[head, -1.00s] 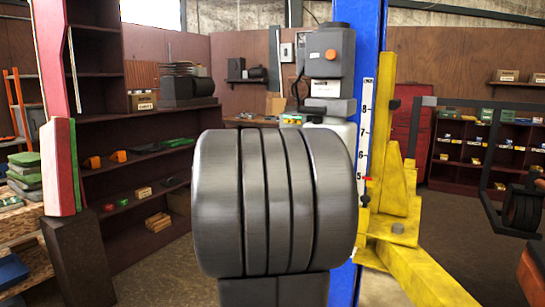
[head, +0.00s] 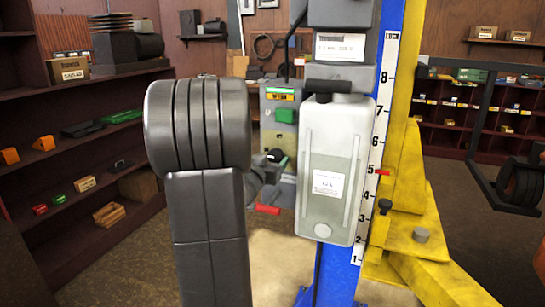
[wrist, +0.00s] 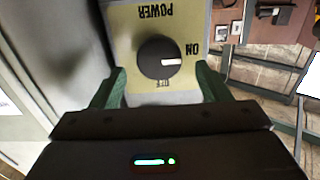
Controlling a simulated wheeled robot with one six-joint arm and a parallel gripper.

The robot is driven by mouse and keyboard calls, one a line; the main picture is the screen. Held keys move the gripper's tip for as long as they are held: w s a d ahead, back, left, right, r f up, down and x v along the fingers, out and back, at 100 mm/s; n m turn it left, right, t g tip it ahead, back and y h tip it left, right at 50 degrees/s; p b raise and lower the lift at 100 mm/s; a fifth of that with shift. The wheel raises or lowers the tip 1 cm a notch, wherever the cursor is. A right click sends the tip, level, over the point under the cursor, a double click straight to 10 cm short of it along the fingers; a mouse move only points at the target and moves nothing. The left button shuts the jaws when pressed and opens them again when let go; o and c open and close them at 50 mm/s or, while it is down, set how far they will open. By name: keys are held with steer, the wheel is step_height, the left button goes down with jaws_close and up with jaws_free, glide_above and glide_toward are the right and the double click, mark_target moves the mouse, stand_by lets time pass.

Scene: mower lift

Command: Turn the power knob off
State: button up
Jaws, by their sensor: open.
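The power knob (wrist: 158,57) is round and black with a white mark, on a pale yellow plate (wrist: 125,25) lettered POWER and ON, upside down in the wrist view. Its white mark points right, beside the word ON. My gripper (wrist: 161,75) is open, with one green finger to each side of the knob and visible gaps between; I cannot tell whether the fingertips reach it in depth. In the head view the control box (head: 283,97) with a green button shows behind my arm. My arm partly hides the box, and the knob cannot be made out clearly there.
A grey tank (head: 335,165) stands right of the control box, against the blue lift post (head: 335,262). A red-handled lever (head: 267,209) sticks out low beside it. A yellow carriage (head: 408,215) is farther right. Shelves (head: 75,150) line the left.

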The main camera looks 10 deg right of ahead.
steer(key=shift+x, duration=1.05)
steer(key=c, duration=1)
steer(key=shift+o, duration=0.2)
